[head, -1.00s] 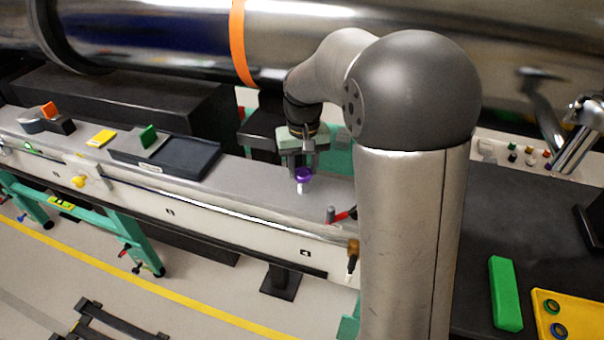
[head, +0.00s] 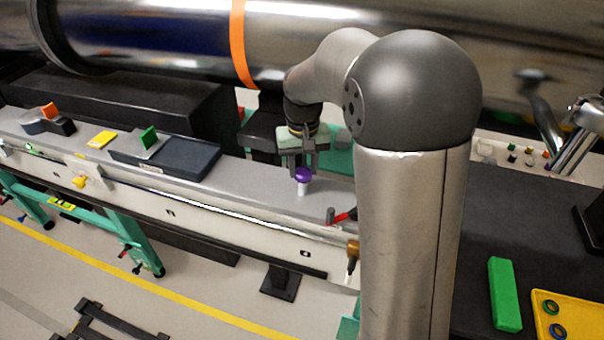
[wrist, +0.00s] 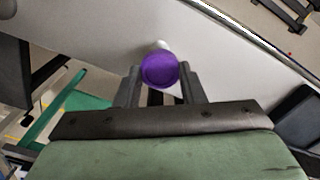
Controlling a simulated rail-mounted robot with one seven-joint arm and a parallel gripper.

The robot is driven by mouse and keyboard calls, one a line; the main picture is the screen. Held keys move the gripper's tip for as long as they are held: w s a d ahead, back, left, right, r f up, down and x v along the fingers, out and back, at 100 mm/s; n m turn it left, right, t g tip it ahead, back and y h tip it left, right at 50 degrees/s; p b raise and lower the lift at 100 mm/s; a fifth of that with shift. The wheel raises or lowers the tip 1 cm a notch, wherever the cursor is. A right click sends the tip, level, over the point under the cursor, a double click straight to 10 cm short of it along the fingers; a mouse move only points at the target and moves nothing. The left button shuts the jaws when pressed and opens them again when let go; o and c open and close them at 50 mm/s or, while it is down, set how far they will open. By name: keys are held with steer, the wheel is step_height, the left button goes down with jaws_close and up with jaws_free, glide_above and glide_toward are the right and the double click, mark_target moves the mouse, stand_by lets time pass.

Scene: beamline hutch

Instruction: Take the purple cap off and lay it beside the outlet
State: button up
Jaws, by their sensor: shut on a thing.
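The purple cap (head: 303,174) sits over a short white outlet (head: 303,189) that stands upright on the grey bench-like beam. My gripper (head: 300,168) reaches down from behind and is shut on the cap. In the wrist view the round purple cap (wrist: 159,70) lies between the tips of my two dark fingers (wrist: 160,88). A bit of the white outlet (wrist: 160,45) shows past the cap. I cannot tell whether the cap is still seated or just clear of the outlet.
A red-handled part (head: 342,215) lies to the right of the outlet. The large steel pipe (head: 180,40) runs behind. Bare grey surface (head: 255,180) lies left of the outlet.

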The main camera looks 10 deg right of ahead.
mark_target(303, 171)
steer(key=shift+r+p, duration=0.65)
steer(key=shift+r, duration=0.3)
steer(key=shift+r+p, duration=1.8)
steer(key=shift+r, duration=0.55)
